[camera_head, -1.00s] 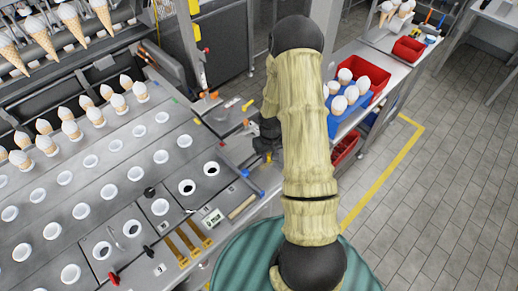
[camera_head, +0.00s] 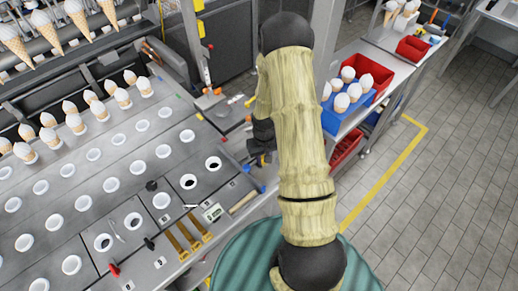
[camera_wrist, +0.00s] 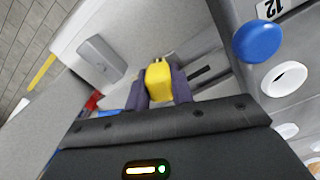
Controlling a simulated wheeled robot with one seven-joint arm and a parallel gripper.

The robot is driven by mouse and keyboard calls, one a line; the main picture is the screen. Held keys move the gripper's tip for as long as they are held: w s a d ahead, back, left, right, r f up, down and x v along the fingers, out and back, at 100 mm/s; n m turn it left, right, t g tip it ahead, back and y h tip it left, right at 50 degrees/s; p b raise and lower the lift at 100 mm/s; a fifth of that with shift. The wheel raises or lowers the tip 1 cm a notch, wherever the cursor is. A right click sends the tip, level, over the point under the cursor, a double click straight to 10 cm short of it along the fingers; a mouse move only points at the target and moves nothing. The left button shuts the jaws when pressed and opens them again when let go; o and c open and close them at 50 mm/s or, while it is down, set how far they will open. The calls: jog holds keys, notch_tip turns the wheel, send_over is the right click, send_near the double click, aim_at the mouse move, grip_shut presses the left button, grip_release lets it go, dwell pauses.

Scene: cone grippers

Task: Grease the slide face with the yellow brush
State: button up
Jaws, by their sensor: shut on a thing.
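My gripper (camera_wrist: 158,88) is shut on the yellow brush (camera_wrist: 158,80) in the wrist view. The yellow body sits between the two dark fingers, and its far end lies over a pale grey surface with dark slots (camera_wrist: 208,74). I cannot tell whether it touches that surface. I cannot say for sure which part is the slide face. In the head view my gripper (camera_head: 263,157) is small, beside the right edge of the work table, and partly hidden by my arm.
A blue round knob (camera_wrist: 258,40) and a white ring (camera_wrist: 285,79) lie right of the gripper. The grey table (camera_head: 110,165) holds cups and cones at left. A blue crate (camera_head: 345,112) and red bin (camera_head: 371,80) stand at right. Yellow-handled tools (camera_head: 185,240) lie at the table's front.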

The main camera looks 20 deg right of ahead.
jog(key=shift+s+a+f, duration=0.1)
jog(key=shift+s+a, duration=0.15)
jog(key=shift+a, duration=0.55)
notch_tip(320, 180, up, 3)
jog(key=shift+a+f+p, duration=0.15)
jog(key=shift+f+p, duration=0.05)
jog(key=shift+p, duration=0.35)
jog(key=shift+r+p, duration=0.55)
jog(key=shift+r, duration=0.15)
jog(key=shift+r+p, duration=1.55)
jog(key=shift+r, duration=0.6)
jog(key=shift+f, duration=0.1)
